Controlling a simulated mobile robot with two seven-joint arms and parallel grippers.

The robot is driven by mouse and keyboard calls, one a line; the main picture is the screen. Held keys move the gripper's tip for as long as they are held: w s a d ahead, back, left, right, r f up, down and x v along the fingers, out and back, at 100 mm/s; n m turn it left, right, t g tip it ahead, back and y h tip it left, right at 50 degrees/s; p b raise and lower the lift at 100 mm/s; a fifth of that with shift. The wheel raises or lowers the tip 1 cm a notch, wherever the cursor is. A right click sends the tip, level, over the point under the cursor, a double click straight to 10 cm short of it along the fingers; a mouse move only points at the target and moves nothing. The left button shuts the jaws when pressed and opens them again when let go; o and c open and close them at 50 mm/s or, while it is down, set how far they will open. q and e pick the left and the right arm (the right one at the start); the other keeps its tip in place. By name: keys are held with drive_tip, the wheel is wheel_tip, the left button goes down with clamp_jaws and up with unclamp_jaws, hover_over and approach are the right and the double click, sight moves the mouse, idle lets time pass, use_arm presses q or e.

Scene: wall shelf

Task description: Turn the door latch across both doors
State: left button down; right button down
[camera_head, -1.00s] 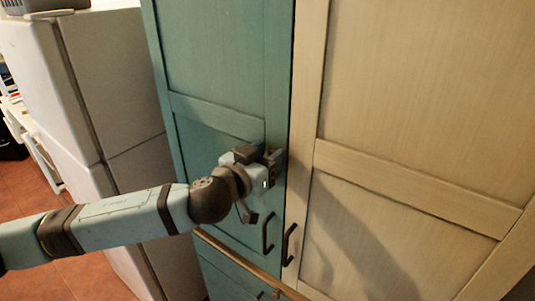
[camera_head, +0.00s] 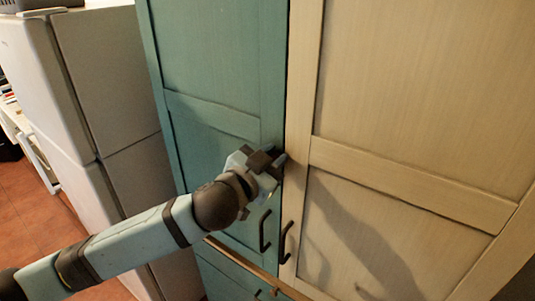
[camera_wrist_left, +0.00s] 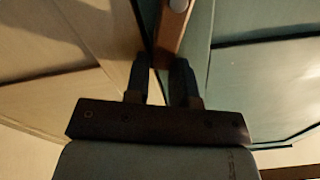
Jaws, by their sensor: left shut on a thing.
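The door latch (camera_wrist_left: 172,38) is a small wooden bar with a round metal pivot, seen at the top of the left wrist view by the seam between the doors. My left gripper (camera_head: 276,161) is at the teal door's edge in the head view, where it hides most of the latch. In the left wrist view its two dark fingers (camera_wrist_left: 161,82) are shut on the latch's near end. The teal door (camera_head: 215,60) and the cream door (camera_head: 420,70) stand side by side, with a dark gap between them. My right gripper is not in view.
Two dark bar handles hang just below my gripper, one on the teal door (camera_head: 264,231) and one on the cream door (camera_head: 285,243). A wooden rail (camera_head: 240,262) crosses below them. A white fridge (camera_head: 100,80) stands left of the cupboard, above a red tiled floor (camera_head: 30,210).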

sight(294, 177)
use_arm(q)
drive_tip(key=m, duration=0.2)
drive_tip(key=s+d+f+m, duration=0.1)
drive_tip(key=d+m, duration=0.1)
drive_tip(key=m, duration=0.1)
drive_tip(key=shift+s+f+m, duration=0.2)
drive_tip(key=shift+f+m, duration=0.1)
drive_tip(key=shift+f, duration=0.1)
drive_tip(key=m, duration=0.1)
drive_tip(key=f+m, duration=0.1)
drive_tip(key=shift+s+d+f+m, duration=0.1)
drive_tip(key=shift+s+d+m, duration=0.1)
drive_tip(key=shift+d+m, duration=0.1)
drive_tip(key=m, duration=0.1)
drive_tip(key=f+m, duration=0.1)
drive_tip(key=shift+s+d+f+m, duration=0.15)
drive_tip(key=shift+m, duration=0.25)
drive_tip(key=shift+f+m, duration=0.3)
drive_tip(key=shift+m, duration=0.3)
drive_tip(key=c, duration=1)
unclamp_jaws()
drive_tip(key=shift+o, duration=0.2)
